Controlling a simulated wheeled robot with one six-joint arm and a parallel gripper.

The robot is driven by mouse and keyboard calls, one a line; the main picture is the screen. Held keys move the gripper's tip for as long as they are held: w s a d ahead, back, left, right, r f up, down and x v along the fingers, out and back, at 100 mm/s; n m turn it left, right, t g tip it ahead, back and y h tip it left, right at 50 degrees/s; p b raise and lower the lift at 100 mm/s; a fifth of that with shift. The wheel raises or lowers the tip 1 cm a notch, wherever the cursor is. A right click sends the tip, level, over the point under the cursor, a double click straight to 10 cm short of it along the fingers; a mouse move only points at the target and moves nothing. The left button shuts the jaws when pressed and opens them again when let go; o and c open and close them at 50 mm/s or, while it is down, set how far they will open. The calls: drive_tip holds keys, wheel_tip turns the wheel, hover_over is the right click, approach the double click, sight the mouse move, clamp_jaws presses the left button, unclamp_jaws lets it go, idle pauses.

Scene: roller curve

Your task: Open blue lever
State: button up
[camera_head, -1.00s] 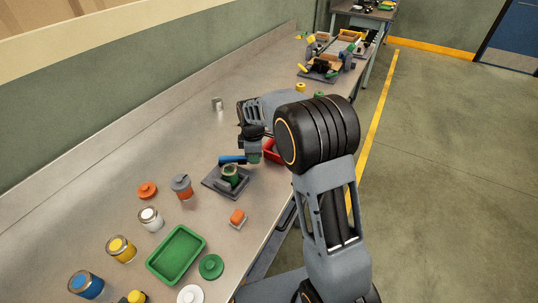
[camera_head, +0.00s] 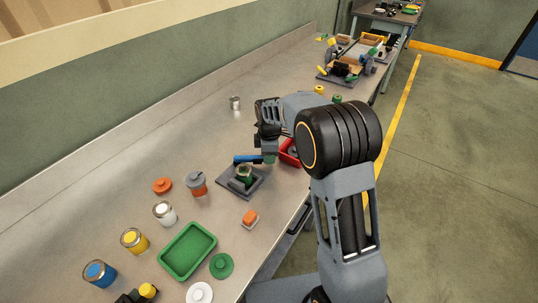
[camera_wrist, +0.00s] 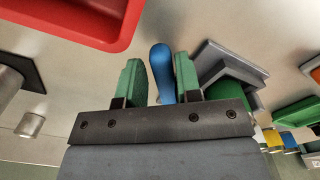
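The blue lever (camera_head: 247,159) sits on a small valve fixture with a dark square base (camera_head: 240,190) on the bench. In the wrist view the blue lever (camera_wrist: 162,72) lies between the two green fingertips of my gripper (camera_wrist: 159,82). A narrow gap shows on the lever's left side; on its right it is very near or touching the finger. The fingers are apart, and I see no clear clamping. In the head view my gripper (camera_head: 268,152) is at the lever's right end, and my wrist partly hides it.
A red bin (camera_head: 290,154) is just right of my gripper and also shows in the wrist view (camera_wrist: 75,22). An orange block (camera_head: 249,217), green tray (camera_head: 188,251) and several paint cans are nearer. The bench's left-back strip is mostly clear.

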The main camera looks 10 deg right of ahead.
wheel_tip(320, 180, up, 14)
idle(0.6)
drive_tip(key=shift+f, duration=0.1)
idle(0.6)
